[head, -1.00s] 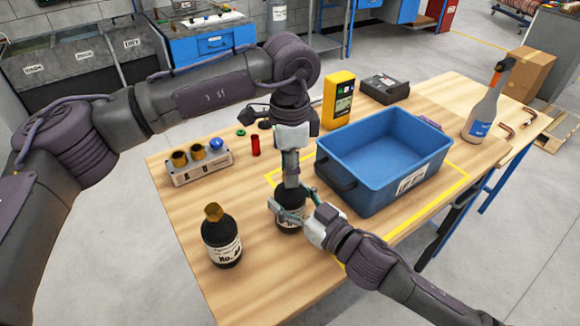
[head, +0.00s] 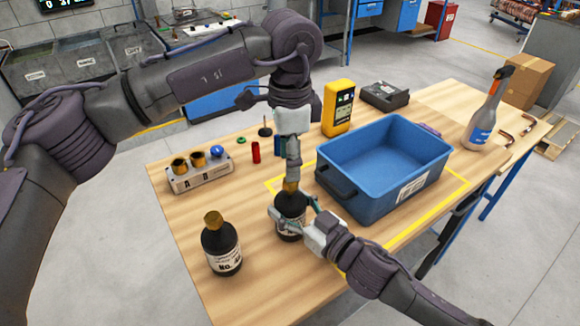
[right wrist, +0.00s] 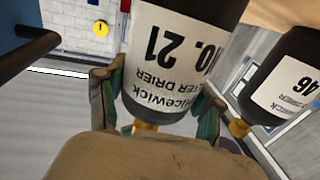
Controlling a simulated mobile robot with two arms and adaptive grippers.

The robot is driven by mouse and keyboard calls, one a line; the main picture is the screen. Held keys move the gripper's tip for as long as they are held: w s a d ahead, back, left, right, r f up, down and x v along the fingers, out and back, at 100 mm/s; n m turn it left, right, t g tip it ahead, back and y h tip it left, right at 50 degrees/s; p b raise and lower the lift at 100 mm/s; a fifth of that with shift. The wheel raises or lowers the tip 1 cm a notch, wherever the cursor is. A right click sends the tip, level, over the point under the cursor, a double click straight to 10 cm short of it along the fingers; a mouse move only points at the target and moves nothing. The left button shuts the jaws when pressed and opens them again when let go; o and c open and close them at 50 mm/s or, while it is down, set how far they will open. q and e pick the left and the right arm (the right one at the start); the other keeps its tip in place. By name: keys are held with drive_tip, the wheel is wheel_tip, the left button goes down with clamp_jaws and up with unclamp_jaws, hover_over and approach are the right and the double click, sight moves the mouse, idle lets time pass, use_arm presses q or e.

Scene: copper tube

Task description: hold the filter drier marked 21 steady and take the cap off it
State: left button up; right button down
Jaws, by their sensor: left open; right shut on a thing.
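The filter drier marked 21 (head: 290,225) is a dark bottle-like body with a white label, upright on the table. Its label reads upside down in the right wrist view (right wrist: 185,50). A brass-coloured cap (head: 291,187) is on its top. My right gripper (head: 293,217) is shut around the drier's body from the right; its fingers also show on both sides of it in the right wrist view (right wrist: 155,105). My left gripper (head: 292,174) points down, open, right above the cap. Whether its fingertips touch the cap I cannot tell.
A second capped drier (head: 221,245), marked 46 in the right wrist view (right wrist: 290,85), stands to the left. A blue bin (head: 350,205) is close on the right. Behind are a fitting block (head: 202,180), a red cylinder (head: 256,152) and a yellow meter (head: 338,107).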

use_arm(q)
drive_tip(key=m, duration=0.4)
drive_tip(key=shift+r, duration=0.2)
use_arm(e)
drive_tip(key=shift+f, duration=0.1)
use_arm(q)
drive_tip(key=m, duration=0.4)
drive_tip(key=shift+r+m, duration=0.2)
drive_tip(key=shift+m, duration=0.1)
drive_tip(key=m, duration=0.4)
drive_tip(key=shift+r, duration=0.15)
drive_tip(key=m, duration=0.6)
drive_tip(key=shift+r, duration=0.3)
drive_tip(key=m, duration=0.4)
drive_tip(key=shift+r+m, duration=0.15)
drive_tip(key=shift+m, duration=0.15)
drive_tip(key=m, duration=0.6)
drive_tip(key=shift+r, duration=0.3)
drive_tip(key=m, duration=0.6)
drive_tip(key=shift+r, duration=0.3)
drive_tip(key=m, duration=0.4)
drive_tip(key=shift+r+m, duration=0.1)
drive_tip(key=shift+m, duration=0.2)
drive_tip(key=shift+f, duration=3.95)
